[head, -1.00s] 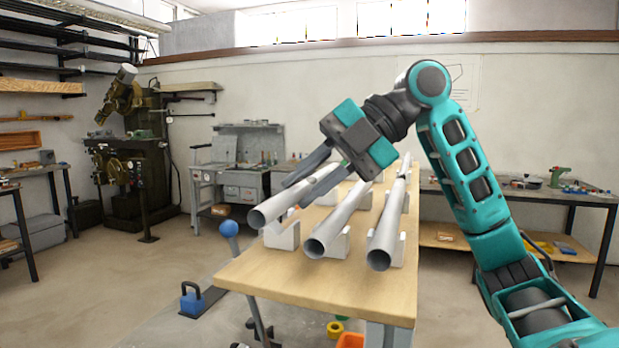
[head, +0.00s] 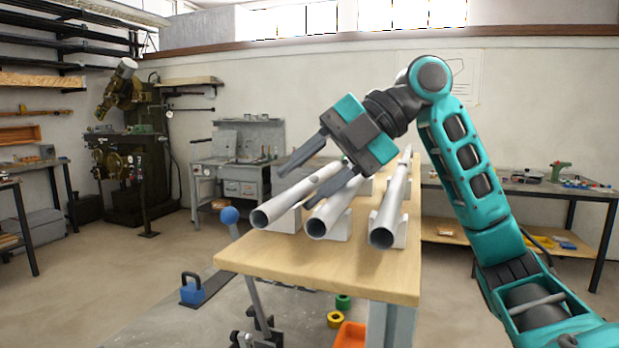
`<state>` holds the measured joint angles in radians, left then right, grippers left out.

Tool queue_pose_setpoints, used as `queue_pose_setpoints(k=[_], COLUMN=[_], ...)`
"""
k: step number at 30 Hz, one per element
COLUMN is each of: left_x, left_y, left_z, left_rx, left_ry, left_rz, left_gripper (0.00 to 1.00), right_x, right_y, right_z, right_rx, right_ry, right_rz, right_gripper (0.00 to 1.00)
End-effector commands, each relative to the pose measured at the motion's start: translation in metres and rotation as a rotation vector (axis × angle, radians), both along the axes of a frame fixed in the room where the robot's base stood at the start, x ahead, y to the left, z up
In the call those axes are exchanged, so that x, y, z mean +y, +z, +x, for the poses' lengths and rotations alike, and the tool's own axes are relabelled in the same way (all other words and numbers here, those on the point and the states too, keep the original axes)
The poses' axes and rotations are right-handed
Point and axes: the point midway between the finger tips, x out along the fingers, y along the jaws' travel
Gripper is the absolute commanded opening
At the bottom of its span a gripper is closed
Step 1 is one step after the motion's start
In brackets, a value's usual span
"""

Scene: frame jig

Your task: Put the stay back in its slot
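Three grey tubes lie roughly side by side on white cradles on the wooden table; which is called the stay is not marked. The left tube (head: 292,198) rests in its front cradle (head: 289,221), with its open end toward me. The middle tube (head: 334,207) and right tube (head: 391,208) lie in their cradles to its right. My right gripper (head: 297,188) is open, its dark fingers spread apart over the left and middle tubes. It hides the far part of these tubes, so their rear seating cannot be seen. My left gripper is out of view.
The wooden table (head: 320,264) has bare room at its front edge. A lever with a blue ball (head: 229,215) stands at its left. A blue weight (head: 192,290), yellow and green rings and an orange bin (head: 350,336) are on the floor. Benches line the walls.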

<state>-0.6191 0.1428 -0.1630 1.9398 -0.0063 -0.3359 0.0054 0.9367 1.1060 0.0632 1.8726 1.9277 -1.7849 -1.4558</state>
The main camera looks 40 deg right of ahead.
Motion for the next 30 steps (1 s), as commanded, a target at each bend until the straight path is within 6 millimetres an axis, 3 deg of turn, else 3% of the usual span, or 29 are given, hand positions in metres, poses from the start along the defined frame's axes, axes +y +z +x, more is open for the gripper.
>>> queue_pose_setpoints(k=[11, 24, 30], left_x=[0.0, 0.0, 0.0], left_y=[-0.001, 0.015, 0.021], left_z=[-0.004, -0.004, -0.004], left_rx=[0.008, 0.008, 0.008], left_ry=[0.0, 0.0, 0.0], left_rz=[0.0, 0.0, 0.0], left_gripper=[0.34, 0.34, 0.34], right_x=[-0.007, -0.065, -0.08], right_y=[0.004, 0.065, 0.079], right_z=[-0.005, -0.042, -0.053], right_rx=[0.012, 0.003, 0.003], right_ry=[0.001, -0.002, -0.001], right_rz=[-0.007, -0.002, -0.002], right_gripper=[0.52, 0.52, 0.52])
